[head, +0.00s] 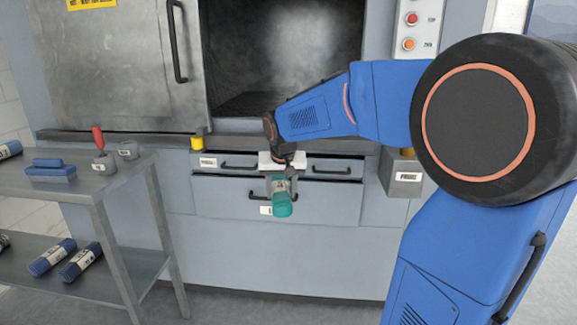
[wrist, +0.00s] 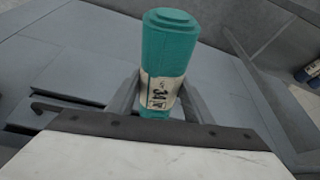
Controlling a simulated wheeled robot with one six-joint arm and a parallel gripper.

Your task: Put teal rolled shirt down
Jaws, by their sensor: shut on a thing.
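The teal rolled shirt (head: 281,205) hangs below my gripper (head: 281,178) in the head view, in front of the washer's drawers. In the wrist view the teal rolled shirt (wrist: 167,50) shows a pale label with dark marks. My gripper (wrist: 158,100) is shut on it, with one grey finger on each side of the roll. The shirt is in the air, apart from the table and the washer. Its lower end in the wrist view is hidden behind the white gripper body.
A grey two-level table (head: 105,185) stands at the left, with a blue brush-like item (head: 50,171), a red-handled tool (head: 98,138) and blue rolls (head: 80,262) on it. The washer chamber (head: 275,60) is open behind my arm. Drawers (head: 235,190) sit below it.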

